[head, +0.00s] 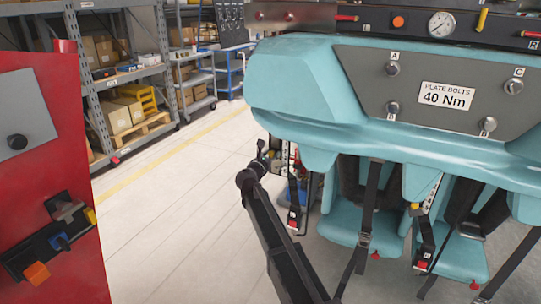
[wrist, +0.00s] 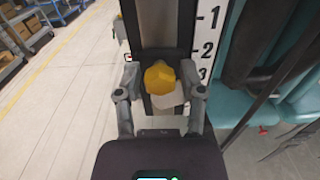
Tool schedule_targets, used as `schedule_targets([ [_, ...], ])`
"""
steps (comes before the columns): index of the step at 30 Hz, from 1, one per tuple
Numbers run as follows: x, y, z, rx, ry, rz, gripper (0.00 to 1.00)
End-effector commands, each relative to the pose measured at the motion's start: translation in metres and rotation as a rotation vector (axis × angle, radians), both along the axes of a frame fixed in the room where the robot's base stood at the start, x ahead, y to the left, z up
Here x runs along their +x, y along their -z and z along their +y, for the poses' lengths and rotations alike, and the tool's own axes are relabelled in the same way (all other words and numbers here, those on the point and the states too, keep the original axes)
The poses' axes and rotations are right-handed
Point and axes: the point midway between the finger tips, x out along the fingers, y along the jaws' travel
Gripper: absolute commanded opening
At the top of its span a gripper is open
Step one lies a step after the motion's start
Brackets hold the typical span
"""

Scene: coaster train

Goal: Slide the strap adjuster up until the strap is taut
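In the wrist view a yellow knob (wrist: 160,77), which looks like the strap adjuster's grip, sits on a dark vertical strip (wrist: 165,25), probably the strap or its track. A pale plate (wrist: 168,101) shows just below the knob. My gripper (wrist: 161,85) is open, with one finger on each side of the knob and gaps visible between them. In the head view my gripper (head: 260,158) is beside the lower left end of the teal coaster car (head: 300,75); the knob there is hidden or too small to tell. Strap tautness cannot be told.
A white scale (wrist: 207,45) marked 1, 2, 3 stands right of the strip. Teal seats (head: 355,230) with hanging black straps (head: 370,200) are to the right. A red cabinet (head: 50,180) stands at left. The pale floor (head: 180,215) between is clear.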

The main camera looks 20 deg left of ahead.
Motion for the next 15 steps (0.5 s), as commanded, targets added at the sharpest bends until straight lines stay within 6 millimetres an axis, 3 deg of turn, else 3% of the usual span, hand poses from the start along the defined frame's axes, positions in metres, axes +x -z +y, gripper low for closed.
schedule_targets([
  [15, -0.0035, 0.0003, 0.0002, 0.001, -0.001, 0.001, 0.74],
])
